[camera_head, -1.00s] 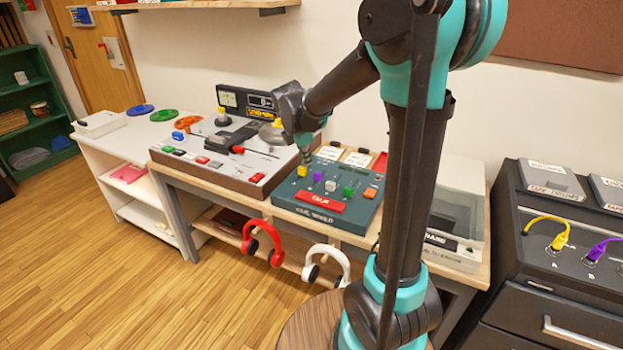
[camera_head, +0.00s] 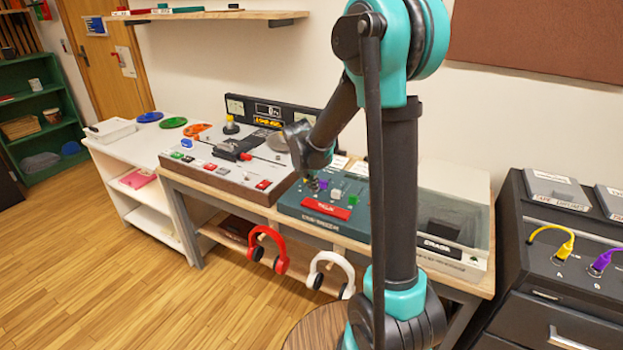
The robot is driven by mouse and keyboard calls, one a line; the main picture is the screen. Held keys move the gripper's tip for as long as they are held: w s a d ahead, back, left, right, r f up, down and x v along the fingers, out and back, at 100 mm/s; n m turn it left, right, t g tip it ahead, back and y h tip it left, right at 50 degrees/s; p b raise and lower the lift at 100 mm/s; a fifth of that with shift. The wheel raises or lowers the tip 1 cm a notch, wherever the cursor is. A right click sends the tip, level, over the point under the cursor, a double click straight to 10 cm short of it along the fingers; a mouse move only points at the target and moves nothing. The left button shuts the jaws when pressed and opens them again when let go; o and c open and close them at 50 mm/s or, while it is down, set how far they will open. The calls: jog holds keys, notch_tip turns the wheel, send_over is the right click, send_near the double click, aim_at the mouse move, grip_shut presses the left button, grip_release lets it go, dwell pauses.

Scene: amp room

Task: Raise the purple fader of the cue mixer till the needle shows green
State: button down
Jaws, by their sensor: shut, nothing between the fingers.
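The cue mixer is a teal box (camera_head: 291,205) on the bench, with a red bar (camera_head: 325,205) at its front. Its purple fader (camera_head: 323,184) shows small, just right of my fingertips. A white fader (camera_head: 336,194) and a green one (camera_head: 352,199) stand to its right. My gripper (camera_head: 311,182) points down, shut and empty, over the left part of the fader row. Whether it touches the purple fader I cannot tell. My gripper and arm hide the mixer's back and right side. I can make out no needle on the mixer.
A large grey console (camera_head: 215,170) stands left of the mixer, with raised knobs and a dark display panel behind. A clear-lidded box (camera_head: 450,220) stands to the right. Red headphones (camera_head: 268,250) and white headphones (camera_head: 330,273) hang below the bench front.

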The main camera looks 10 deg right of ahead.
aim_at(322, 184)
jog(key=w+d, duration=0.1)
jog(key=w+d+f, duration=0.1)
jog(key=shift+w+f, duration=0.15)
jog(key=shift+w, duration=0.15)
jog(key=shift+w+d, duration=0.35)
jog(key=shift+w, duration=0.2)
jog(key=shift+w+d, duration=0.5)
jog(key=shift+w, duration=0.15)
jog(key=shift+s+a, duration=0.1)
jog(key=shift+a, duration=0.05)
